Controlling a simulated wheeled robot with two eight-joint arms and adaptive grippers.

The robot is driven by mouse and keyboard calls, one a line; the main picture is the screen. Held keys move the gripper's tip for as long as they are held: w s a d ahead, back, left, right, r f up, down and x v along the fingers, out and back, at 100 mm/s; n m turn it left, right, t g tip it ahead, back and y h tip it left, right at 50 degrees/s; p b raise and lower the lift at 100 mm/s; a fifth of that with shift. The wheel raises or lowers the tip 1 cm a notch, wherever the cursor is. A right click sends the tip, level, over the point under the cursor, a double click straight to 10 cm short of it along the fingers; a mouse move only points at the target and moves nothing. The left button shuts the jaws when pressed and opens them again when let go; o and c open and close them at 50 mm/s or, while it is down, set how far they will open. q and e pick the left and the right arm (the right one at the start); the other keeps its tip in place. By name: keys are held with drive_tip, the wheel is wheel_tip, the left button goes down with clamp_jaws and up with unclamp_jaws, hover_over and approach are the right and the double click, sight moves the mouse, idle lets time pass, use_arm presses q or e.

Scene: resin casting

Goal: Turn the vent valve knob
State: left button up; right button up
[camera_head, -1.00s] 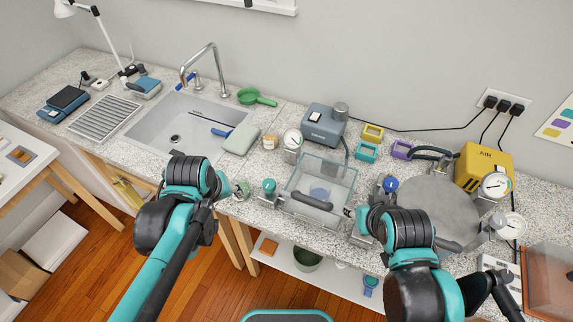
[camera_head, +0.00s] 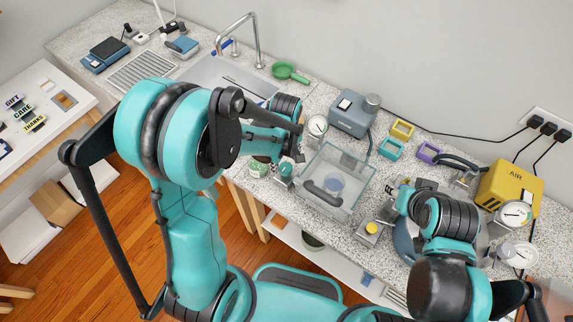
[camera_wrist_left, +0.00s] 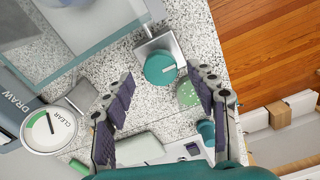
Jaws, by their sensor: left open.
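The vent valve knob is a round teal knob (camera_wrist_left: 160,68) with a white mark, on a metal block (camera_wrist_left: 160,44). In the head view the knob (camera_head: 286,168) shows partly at the left of the clear vacuum chamber (camera_head: 350,180). My left gripper (camera_wrist_left: 162,80) is open, its two dark padded fingers apart with the knob ahead between their tips in the wrist view. Contact is not visible. In the head view my left gripper (camera_head: 287,152) is partly hidden by its own arm. My right gripper (camera_head: 400,195) is over the right counter; its fingers are unclear.
A dial gauge (camera_wrist_left: 47,130) and a blue pump (camera_head: 352,115) stand near the chamber. A light green round item (camera_wrist_left: 187,93) lies close to the knob. A yellow knob (camera_head: 372,228) and a yellow AIR unit (camera_head: 510,187) are at the right. The sink (camera_head: 215,75) is behind.

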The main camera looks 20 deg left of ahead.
use_arm(q)
drive_tip(key=shift+f, duration=0.95)
drive_tip(key=c, duration=1.2)
drive_tip(key=shift+o, duration=0.2)
